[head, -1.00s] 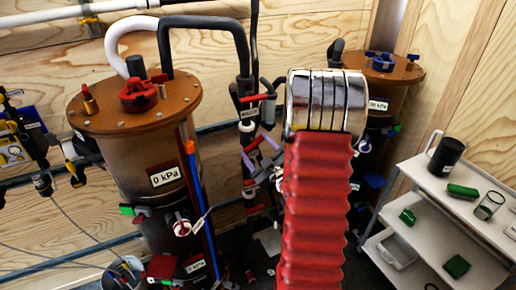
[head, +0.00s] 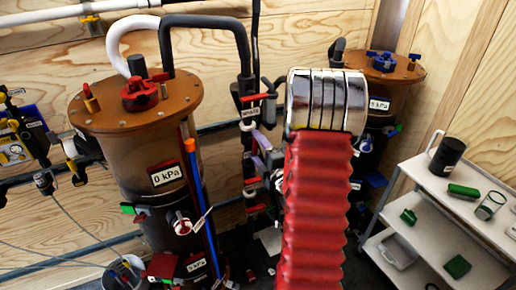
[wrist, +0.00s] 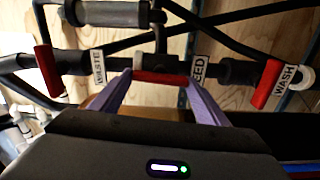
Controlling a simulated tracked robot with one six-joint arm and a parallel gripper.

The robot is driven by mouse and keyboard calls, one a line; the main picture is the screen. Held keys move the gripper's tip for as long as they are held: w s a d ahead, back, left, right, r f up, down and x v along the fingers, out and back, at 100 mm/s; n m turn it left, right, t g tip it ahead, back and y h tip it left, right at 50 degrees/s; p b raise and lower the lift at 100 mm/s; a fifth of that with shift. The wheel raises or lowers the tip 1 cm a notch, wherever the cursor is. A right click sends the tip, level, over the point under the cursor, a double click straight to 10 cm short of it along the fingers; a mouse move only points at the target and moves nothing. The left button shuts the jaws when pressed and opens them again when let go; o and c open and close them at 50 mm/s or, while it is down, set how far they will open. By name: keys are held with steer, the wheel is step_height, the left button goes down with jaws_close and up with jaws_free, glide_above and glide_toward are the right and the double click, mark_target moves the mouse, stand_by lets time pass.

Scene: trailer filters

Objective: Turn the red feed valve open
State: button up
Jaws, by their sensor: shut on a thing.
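The feed valve's red handle (wrist: 160,77) is in the upper middle of the wrist view, beside a partly covered label ending in "EED" (wrist: 198,70). It lies across the picture, roughly along the dark pipe. My gripper (wrist: 158,84) has purple fingers, one at each end of the handle, and is shut on it. In the head view the purple fingers of my gripper (head: 261,147) show small among the dark pipes left of my red arm. The feed handle cannot be made out clearly there.
In the wrist view, a red handle (wrist: 47,71) by the "WASTE" label is left and another (wrist: 267,84) by "WASH" is right, both close. The head view shows a brown filter tank (head: 130,160) left, another tank (head: 385,80) behind my arm, and a white shelf cart (head: 420,190) right.

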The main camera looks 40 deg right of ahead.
steer(key=shift+a+f+n, duration=0.15)
steer(key=shift+f+n, duration=0.1)
steer(key=shift+n, duration=0.35)
steer(key=o, duration=0.8)
steer(key=shift+o, duration=1.2)
steer(key=shift+r, duration=0.15)
